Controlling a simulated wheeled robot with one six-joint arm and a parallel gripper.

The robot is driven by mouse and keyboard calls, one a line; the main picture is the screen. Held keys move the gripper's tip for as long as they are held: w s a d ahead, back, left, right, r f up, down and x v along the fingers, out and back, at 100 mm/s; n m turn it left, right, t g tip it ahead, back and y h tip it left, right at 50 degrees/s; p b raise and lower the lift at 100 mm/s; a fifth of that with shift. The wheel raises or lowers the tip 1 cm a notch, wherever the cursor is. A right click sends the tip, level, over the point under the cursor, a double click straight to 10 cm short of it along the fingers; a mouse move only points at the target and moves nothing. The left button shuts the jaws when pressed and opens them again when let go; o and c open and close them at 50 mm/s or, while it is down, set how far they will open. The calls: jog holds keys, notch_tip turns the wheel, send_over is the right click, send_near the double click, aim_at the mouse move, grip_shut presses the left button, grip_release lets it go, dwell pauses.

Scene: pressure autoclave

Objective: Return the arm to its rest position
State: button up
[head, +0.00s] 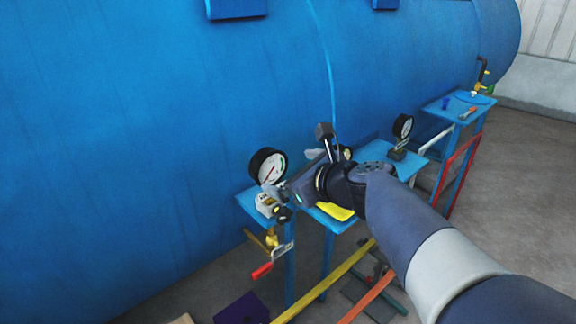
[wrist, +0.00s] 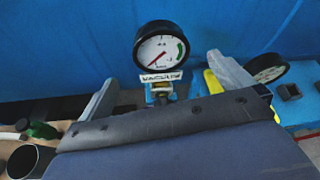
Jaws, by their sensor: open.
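My arm reaches in from the lower right of the head view, out over the small blue shelves beside the big blue autoclave (head: 150,120). My gripper (head: 293,180) is at its end, close in front of a round white-faced gauge (head: 268,166) with a black rim. In the wrist view my gripper's two grey fingers (wrist: 165,88) stand wide apart with nothing held between them. The same gauge (wrist: 161,50) shows beyond and between the fingers, above a label reading VACUUM. Whether a finger touches the gauge's fittings cannot be told.
A second gauge (head: 403,127) stands on a shelf to the right. A red-handled valve (head: 263,270) hangs below the left shelf. Yellow (head: 325,283) and red rails run below my arm. A farther blue shelf (head: 458,105) holds small items. Open floor lies at the right.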

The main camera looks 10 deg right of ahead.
aim_at(272, 165)
jog(key=b+x, duration=0.1)
jog(key=x, duration=0.9)
jog(key=shift+w+a+f, duration=0.1)
jog(key=shift+w+f, duration=0.1)
jog(key=shift+w, duration=0.1)
jog(key=shift+w+a+r, duration=0.1)
jog(key=shift+w+r, duration=0.05)
jog(key=shift+r, duration=0.1)
jog(key=shift+r+p, duration=0.25)
jog(key=shift+p, duration=0.05)
jog(key=shift+f, duration=0.2)
